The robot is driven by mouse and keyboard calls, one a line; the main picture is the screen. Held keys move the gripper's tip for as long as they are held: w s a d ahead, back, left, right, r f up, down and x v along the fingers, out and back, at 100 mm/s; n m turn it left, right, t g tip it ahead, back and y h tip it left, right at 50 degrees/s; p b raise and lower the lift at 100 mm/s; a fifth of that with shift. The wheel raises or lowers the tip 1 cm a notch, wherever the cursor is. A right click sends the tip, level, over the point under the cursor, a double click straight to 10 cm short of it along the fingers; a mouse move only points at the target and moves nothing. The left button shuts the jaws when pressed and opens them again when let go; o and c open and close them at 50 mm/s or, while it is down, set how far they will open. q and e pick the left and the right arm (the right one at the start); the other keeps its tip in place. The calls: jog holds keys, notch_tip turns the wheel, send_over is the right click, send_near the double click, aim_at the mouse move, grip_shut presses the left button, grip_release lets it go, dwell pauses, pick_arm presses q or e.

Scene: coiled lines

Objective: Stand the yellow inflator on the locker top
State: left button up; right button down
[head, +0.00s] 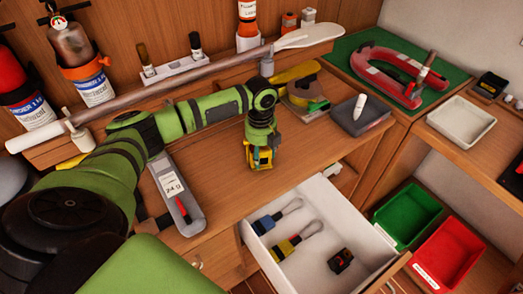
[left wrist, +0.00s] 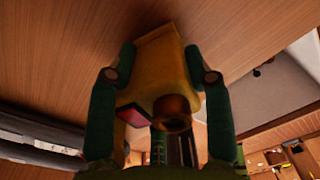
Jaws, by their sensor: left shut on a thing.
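The yellow inflator (head: 262,157) hangs below my left gripper (head: 260,143), over the brown wooden top (head: 215,155) and near its front edge above the open drawer. In the left wrist view, the yellow body of the inflator (left wrist: 160,62) sits between the two green fingers (left wrist: 158,75), which are shut on its sides. A round brown nozzle and a red patch face the camera. Its lower end is close to the wood; I cannot tell if it touches. My right gripper is not in view.
An open white drawer (head: 325,215) holds several small tools, right of the inflator. A grey scale-like device (head: 175,195) lies to the left. A grey tray (head: 360,115), a yellow tool (head: 305,90) and a long paddle (head: 180,88) lie behind. Green (head: 408,210) and red bins (head: 450,257) stand right.

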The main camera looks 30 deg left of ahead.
pick_arm(q)
jog(key=shift+f, duration=0.15)
jog(key=o, duration=1.4)
notch_tip(320, 180, up, 12)
jog(key=shift+r+b, duration=0.2)
jog(key=shift+b, duration=0.75)
